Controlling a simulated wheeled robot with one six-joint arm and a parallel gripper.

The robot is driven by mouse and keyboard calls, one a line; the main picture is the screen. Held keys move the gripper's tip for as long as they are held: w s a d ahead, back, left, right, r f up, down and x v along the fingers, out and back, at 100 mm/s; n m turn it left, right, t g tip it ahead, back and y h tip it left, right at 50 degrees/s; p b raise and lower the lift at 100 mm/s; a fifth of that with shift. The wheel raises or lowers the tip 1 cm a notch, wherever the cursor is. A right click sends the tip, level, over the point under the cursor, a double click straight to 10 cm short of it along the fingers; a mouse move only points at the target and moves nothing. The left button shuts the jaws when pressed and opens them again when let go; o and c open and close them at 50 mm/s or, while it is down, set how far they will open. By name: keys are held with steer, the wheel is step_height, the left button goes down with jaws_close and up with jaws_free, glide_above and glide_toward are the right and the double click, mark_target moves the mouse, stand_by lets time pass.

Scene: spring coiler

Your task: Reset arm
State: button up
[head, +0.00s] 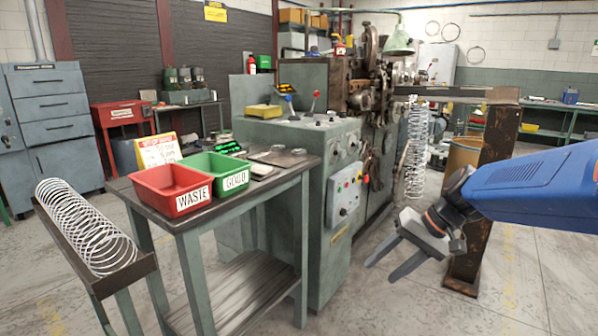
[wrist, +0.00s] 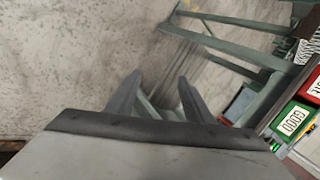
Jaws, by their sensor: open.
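My gripper (head: 388,266) is at the end of my blue arm at the right of the head view, in front of the green machine. Its two grey fingers are spread apart with nothing between them. In the wrist view my gripper (wrist: 158,88) shows both fingers apart, with floor and table framework beyond them. The fingers touch nothing that I can see.
A table (head: 262,188) holds a red WASTE bin (head: 172,190) and a green GOOD bin (head: 216,171). A coiled spring (head: 85,228) lies in a trough at left. Another spring (head: 416,150) hangs by the machine (head: 300,140). A rusty post (head: 492,190) stands behind my arm. The front floor is clear.

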steer(key=s+d+f+n+t+h, duration=0.1)
steer(key=s+d+h, duration=0.2)
steer(key=s, duration=0.7)
steer(key=s+d+f+n+t+h, duration=0.1)
steer(key=s+d+h, duration=0.2)
steer(key=s, duration=0.7)
steer(key=shift+d+f+t+h, duration=0.3)
steer(key=shift+d+t, duration=0.1)
steer(key=shift+d, duration=0.6)
